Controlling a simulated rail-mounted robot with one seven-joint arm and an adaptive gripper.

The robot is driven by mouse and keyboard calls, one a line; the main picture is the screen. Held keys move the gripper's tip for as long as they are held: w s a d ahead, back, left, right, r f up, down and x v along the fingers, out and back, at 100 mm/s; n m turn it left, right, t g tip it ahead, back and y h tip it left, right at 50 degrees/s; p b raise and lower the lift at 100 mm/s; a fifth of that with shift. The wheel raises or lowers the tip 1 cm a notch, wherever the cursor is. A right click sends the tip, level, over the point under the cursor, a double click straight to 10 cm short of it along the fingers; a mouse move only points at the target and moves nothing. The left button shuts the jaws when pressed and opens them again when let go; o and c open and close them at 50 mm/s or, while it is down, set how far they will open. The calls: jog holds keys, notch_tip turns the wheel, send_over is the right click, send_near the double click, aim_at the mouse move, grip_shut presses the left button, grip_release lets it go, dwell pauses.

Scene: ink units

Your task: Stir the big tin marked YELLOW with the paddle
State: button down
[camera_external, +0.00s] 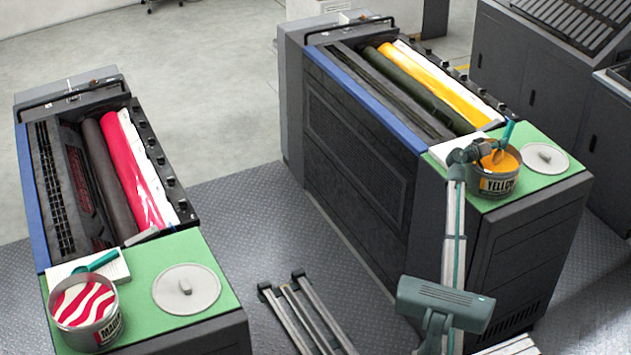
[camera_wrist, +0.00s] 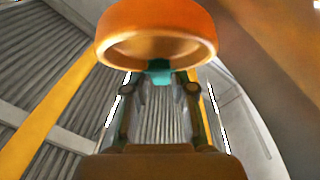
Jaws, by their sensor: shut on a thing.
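The big tin marked YELLOW (camera_external: 496,187) stands open on the green top of the right-hand unit, with yellow-orange ink inside. My gripper (camera_external: 494,152) is at the tin's mouth, tilted sideways. It is shut on the paddle, whose teal handle (camera_external: 509,131) sticks up above the tin. The paddle's lower end is hidden by the gripper and the tin's rim. In the wrist view my gripper (camera_wrist: 160,88) has its fingers around a small teal piece of the paddle (camera_wrist: 159,70). A rounded orange shape (camera_wrist: 157,38) fills the top there; I cannot tell what it is.
A grey lid (camera_external: 545,158) lies right of the YELLOW tin; a white pad (camera_external: 442,150) lies left. Ink rollers (camera_external: 445,85) run behind. The left unit carries a tin of magenta ink (camera_external: 87,312), another teal-handled tool (camera_external: 95,263) and a lid (camera_external: 187,289).

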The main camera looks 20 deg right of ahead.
jog(key=shift+s, duration=0.15)
notch_tip(320, 180, up, 12)
jog(key=p, duration=0.4)
jog(key=shift+f+p, duration=0.25)
jog(key=shift+p, duration=0.1)
dwell(0.8)
